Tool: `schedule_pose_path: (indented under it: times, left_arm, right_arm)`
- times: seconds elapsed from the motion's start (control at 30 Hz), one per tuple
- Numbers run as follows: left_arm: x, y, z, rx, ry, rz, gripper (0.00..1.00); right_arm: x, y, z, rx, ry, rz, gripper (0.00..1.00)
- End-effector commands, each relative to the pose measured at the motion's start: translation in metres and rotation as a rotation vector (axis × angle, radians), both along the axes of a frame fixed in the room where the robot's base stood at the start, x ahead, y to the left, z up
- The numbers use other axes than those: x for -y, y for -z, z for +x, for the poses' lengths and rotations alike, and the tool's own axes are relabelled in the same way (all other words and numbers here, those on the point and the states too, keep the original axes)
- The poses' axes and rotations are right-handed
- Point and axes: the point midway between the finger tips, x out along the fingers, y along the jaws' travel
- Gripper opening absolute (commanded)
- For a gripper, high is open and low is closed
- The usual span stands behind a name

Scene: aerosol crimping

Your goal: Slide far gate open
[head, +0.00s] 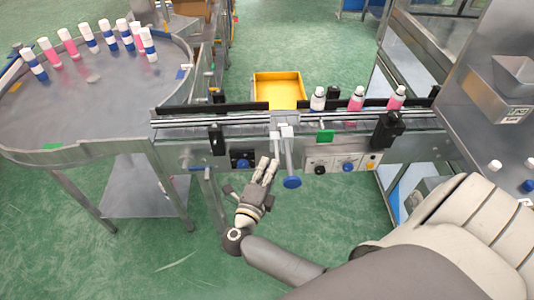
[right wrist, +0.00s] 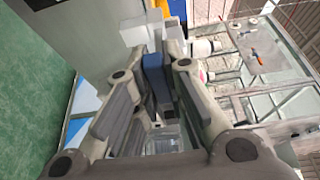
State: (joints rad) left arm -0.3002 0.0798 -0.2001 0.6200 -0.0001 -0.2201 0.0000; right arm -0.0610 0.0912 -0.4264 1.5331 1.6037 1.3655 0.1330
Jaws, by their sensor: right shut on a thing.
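A pale metal gate bracket (head: 284,118) sits across the conveyor (head: 230,119), left of the bottles. Two arms hang from it toward me; the right one ends in a round blue knob (head: 291,182). My right gripper (head: 268,166) is at the left arm, just left of that knob, and its fingertips cover that arm's end. In the right wrist view, the fingers (right wrist: 158,68) are closed on a blue handle (right wrist: 154,64), with a white block (right wrist: 134,33) just beyond it. Which gate is the far one I cannot tell for sure. My left gripper is not in view.
Several bottles stand on the round table (head: 85,100). A few capped bottles (head: 356,98) stand on the conveyor right of the gate. A yellow bin (head: 279,88) is behind it. Black sensor blocks (head: 217,139) and button boxes (head: 346,165) line the near side.

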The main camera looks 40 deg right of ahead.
Motion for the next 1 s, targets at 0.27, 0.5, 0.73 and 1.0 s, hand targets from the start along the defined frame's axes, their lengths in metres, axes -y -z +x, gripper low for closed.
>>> schedule_pose_path:
  times: [0.27, 0.5, 0.73, 1.0]
  left_arm:
    - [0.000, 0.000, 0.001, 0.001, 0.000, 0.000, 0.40]
    - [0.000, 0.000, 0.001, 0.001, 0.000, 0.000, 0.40]
    - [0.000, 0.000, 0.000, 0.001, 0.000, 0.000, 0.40]
    - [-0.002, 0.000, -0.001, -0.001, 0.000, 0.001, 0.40]
  right_arm:
    - [-0.003, 0.002, -0.006, -0.005, 0.004, 0.001, 0.00]
    - [-0.003, 0.002, -0.006, -0.004, 0.004, 0.001, 0.34]
    - [-0.003, 0.000, -0.005, -0.001, 0.004, -0.001, 0.34]
    - [-0.019, 0.001, -0.016, -0.003, 0.002, 0.002, 0.34]
